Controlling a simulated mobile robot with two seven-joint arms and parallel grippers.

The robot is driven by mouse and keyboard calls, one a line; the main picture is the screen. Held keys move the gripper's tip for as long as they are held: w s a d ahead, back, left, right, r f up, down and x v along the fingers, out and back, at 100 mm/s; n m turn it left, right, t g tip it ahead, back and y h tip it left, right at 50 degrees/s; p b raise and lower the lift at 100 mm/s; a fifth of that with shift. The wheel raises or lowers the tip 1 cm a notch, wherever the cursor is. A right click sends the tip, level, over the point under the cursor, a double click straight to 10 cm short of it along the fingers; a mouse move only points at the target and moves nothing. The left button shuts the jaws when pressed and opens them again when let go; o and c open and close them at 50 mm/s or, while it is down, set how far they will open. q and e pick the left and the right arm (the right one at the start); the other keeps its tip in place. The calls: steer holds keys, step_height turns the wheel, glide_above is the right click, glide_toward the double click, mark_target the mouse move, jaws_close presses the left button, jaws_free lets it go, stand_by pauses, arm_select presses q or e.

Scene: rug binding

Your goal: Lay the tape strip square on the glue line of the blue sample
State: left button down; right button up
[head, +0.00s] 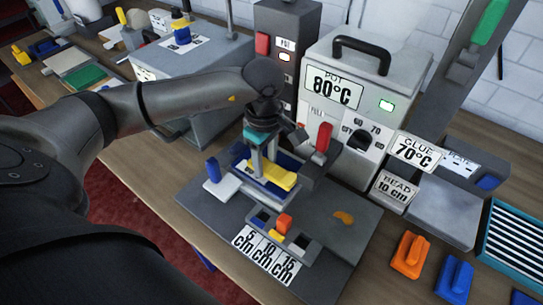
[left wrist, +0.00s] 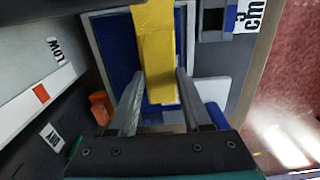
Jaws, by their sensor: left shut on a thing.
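My left gripper (head: 265,178) points down over the blue sample (head: 287,190) and is shut on the yellow tape strip (head: 278,176). In the left wrist view the strip (left wrist: 155,45) runs up from between my fingers (left wrist: 158,80), over the blue sample (left wrist: 119,48). The sample lies in a pale-edged frame, and blue shows on both sides of the strip. The strip looks roughly in line with the sample's long sides. I cannot tell whether it touches the sample. No glue line shows; the strip and fingers cover part of the sample. My right gripper is not in view.
A machine (head: 384,75) reading POT 80°C, with a red lever (head: 323,137), stands just behind. A length holder (head: 305,248) marked in cm sits in front. A white block with blue handle (head: 213,170) stands left. An orange smear (head: 344,217) lies on the clear grey plate at right.

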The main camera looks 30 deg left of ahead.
arm_select(q)
steer(key=shift+w+d, duration=0.15)
steer(key=shift+w, duration=1.05)
steer(key=shift+f, duration=0.75)
steer(key=shift+f, duration=0.15)
steer(key=shift+c, duration=1.7)
jaws_free()
step_height(320, 180, up, 12)
